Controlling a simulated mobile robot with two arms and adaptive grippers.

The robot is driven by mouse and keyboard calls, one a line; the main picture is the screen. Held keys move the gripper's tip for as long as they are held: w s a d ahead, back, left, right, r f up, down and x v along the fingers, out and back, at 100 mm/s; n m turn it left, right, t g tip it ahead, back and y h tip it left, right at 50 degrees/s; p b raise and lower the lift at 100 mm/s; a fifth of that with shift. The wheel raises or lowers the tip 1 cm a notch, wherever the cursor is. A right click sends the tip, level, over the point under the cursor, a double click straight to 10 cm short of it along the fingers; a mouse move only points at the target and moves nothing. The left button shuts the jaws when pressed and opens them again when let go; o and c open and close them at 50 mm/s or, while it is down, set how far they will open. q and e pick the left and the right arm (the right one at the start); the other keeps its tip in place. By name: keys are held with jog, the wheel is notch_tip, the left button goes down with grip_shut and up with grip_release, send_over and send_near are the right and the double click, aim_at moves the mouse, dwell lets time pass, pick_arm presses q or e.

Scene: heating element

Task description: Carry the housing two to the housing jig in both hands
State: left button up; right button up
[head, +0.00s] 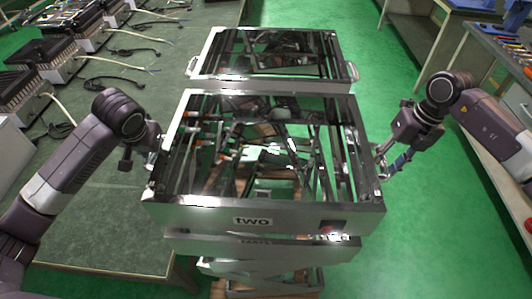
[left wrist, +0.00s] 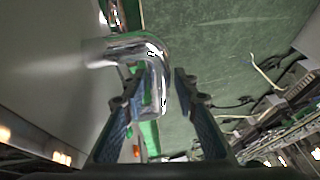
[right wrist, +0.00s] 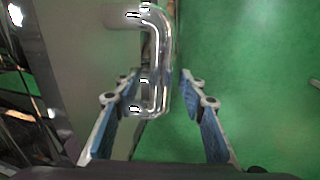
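Housing two (head: 250,215) is a shiny open metal frame with "two" on its front plate. It sits in the middle of the head view, on top of a stack. My left gripper (head: 152,160) is at its left side. In the left wrist view a chrome handle (left wrist: 156,85) lies between the open fingers, with gaps visible. My right gripper (head: 382,165) is at its right side. In the right wrist view the other chrome handle (right wrist: 157,70) lies between the open fingers, nearer the left one. I cannot make out the housing jig for certain.
Another metal housing (head: 270,68) with side handles stands just behind. A green-topped bench (head: 110,215) at left carries several dark heater units (head: 45,65) and cables. A workbench with tools (head: 500,50) is at right. Green floor (head: 420,230) is clear between.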

dwell(0.3)
pick_arm(q)
jog(key=shift+f, duration=0.1)
grip_shut()
pick_arm(e)
jog(key=shift+f, duration=0.1)
jog(key=c, duration=0.8)
grip_shut()
pick_arm(q)
jog(key=shift+w+r, duration=0.25)
pick_arm(e)
jog(key=shift+w+r, duration=0.2)
jog(key=shift+r, duration=0.05)
